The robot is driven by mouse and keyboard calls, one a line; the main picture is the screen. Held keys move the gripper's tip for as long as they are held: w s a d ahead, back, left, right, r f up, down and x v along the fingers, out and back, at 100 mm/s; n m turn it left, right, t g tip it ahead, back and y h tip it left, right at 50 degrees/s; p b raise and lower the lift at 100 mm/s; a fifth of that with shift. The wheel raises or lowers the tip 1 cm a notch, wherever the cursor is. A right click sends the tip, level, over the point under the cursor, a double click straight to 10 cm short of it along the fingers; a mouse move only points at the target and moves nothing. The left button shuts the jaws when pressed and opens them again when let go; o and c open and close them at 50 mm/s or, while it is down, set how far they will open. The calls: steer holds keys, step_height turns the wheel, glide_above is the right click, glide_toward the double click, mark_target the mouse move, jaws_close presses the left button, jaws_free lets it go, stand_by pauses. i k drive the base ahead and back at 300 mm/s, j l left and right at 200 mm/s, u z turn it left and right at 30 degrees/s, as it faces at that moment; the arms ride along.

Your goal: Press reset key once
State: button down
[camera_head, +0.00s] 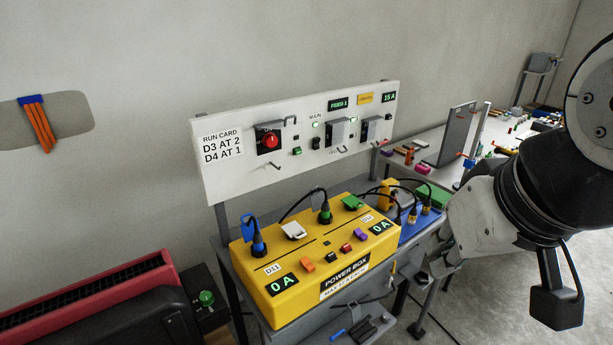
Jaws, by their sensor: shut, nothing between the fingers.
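No label reading "reset" is legible, so I cannot tell which control is the reset key. The yellow power box (335,290) carries small coloured keys: an orange one (307,265), a dark one (330,257), a red one (346,249) and a purple one (361,235). The white panel (230,181) behind has a red knob (270,141) and a small green button (297,151). My gripper (428,269) is small and partly hard to make out, right of the power box. It is shut and empty, apart from these keys.
Black cables with plugs (324,211) rise from the power box. A blue box (422,230) stands close to my arm. A red heater-like unit (90,300) and a black box with a green knob (207,298) are at lower left. A cluttered table (440,180) is behind right.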

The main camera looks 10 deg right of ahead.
mark_target(346, 248)
steer(key=j+z, duration=0.7)
steer(key=z, duration=0.2)
steer(key=j+z, duration=0.45)
steer(key=k+l, duration=0.05)
steer(key=l, duration=0.1)
